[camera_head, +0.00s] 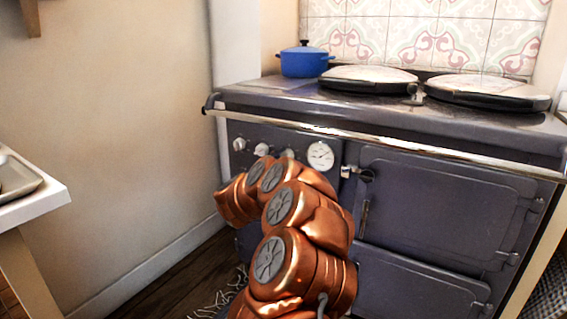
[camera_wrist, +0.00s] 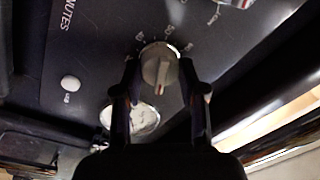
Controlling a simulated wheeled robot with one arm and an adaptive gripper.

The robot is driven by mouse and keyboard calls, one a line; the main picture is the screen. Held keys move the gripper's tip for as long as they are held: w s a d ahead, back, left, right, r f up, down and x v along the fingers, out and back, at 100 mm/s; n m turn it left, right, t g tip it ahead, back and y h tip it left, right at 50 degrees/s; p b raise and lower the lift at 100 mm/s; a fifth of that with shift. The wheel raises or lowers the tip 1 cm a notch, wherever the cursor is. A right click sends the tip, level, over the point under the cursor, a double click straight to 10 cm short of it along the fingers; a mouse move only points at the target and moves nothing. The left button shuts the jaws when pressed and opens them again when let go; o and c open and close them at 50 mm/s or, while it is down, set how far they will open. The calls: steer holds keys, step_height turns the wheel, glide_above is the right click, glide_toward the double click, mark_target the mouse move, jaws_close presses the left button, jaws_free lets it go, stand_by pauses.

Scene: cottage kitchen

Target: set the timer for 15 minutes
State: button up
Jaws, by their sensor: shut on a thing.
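The timer knob (camera_wrist: 160,68) is a round, light grey dial with a raised grip bar on the dark stove panel. Number marks ring it, partly legible, and the word MINUTES is printed off to the left in the wrist view. My gripper (camera_wrist: 158,75) has one finger on each side of the knob and is shut on it. The exact setting is too small and dark to read. In the head view my copper-coloured arm reaches to the panel and hides the gripper.
A white-faced gauge (camera_head: 320,156) sits on the stove front, with other knobs (camera_head: 239,144) to its left. A chrome rail (camera_head: 380,142) runs above the panel. A blue pot (camera_head: 304,60) stands on the stove top. A white counter (camera_head: 40,195) is at left.

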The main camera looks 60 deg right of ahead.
steer(key=shift+f+m+b, duration=0.1)
steer(key=shift+m+b, duration=0.3)
steer(key=shift+m, duration=0.8)
steer(key=o, duration=1.1)
steer(key=shift+o, duration=0.2)
steer(key=shift+a, duration=0.1)
steer(key=a, duration=1.1)
steer(key=shift+s+a+f, duration=0.25)
steer(key=shift+s+a, duration=0.1)
